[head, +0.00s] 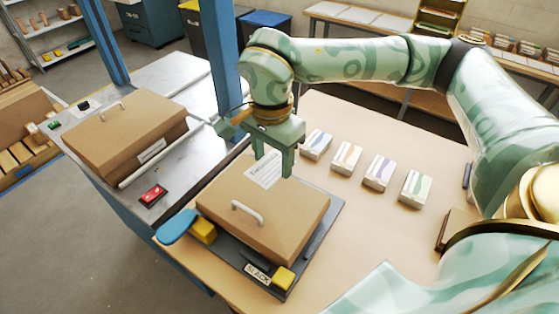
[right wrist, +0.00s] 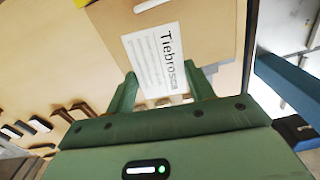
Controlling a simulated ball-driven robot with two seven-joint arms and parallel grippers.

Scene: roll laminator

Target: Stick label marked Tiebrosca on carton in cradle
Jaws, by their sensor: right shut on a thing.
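The carton (head: 285,222), a brown box with a white handle, sits in the dark grey cradle (head: 335,212) on the table. It also shows in the right wrist view (right wrist: 205,22). My right gripper (head: 272,165) is over the carton's far edge, fingers pointing down. My left gripper is not in view.
The cradle has a blue paddle (head: 177,227), yellow blocks and a "SLACK" plate (head: 257,273). Several small coloured-striped packs (head: 378,172) stand to the right. Another labelled carton (head: 125,130) lies on the metal bench at left, near a red device (head: 153,194). A blue post (head: 222,60) rises behind.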

